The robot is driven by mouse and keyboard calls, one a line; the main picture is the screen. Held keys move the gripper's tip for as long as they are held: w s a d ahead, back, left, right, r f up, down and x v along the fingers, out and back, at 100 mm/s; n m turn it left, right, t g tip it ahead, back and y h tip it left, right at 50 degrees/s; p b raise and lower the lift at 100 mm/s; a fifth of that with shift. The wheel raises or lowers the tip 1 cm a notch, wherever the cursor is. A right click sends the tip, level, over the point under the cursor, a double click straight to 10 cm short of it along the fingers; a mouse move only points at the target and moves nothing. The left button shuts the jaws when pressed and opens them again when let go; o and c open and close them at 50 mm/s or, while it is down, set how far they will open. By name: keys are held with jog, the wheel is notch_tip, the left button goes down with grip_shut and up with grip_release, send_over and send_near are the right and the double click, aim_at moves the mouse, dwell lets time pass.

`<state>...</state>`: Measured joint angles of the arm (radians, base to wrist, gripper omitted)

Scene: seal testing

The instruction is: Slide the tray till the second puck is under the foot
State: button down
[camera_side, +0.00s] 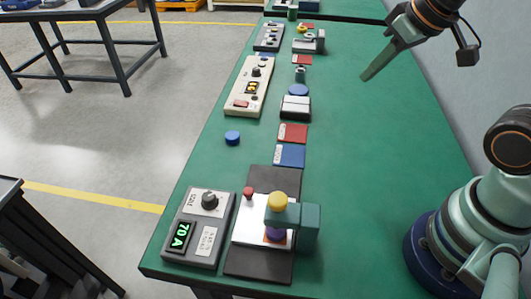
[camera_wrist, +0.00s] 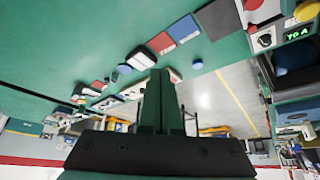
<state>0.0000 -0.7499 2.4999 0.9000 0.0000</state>
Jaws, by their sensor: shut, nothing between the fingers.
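The tray (camera_side: 247,229) is a white plate on a dark rail (camera_side: 274,180) at the front of the green bench. A red knob (camera_side: 248,193) stands at its far left corner. A teal press (camera_side: 306,235) with a yellow knob (camera_side: 277,200) stands over its right side. A purple round piece (camera_side: 275,233) shows below the press, with an orange edge under it. I cannot tell foot from puck there, and no second puck is clear. My gripper (camera_side: 366,76) is shut and empty, raised above the bench, far behind and right of the tray. In the wrist view its fingers (camera_wrist: 160,90) are together.
A beige box (camera_side: 249,88) stands further back.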

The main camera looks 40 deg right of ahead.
dwell(0.4)
jog(key=c, duration=0.9)
grip_release()
jog(key=shift+a, duration=0.1)
jog(key=shift+o, duration=1.2)
jog(key=shift+w+a, duration=0.3)
jog(key=g, duration=0.6)
send_over(248, 190)
notch_tip(248, 190, down, 10)
notch_tip(248, 190, down, 11)
jog(key=shift+f, duration=0.15)
grip_shut()
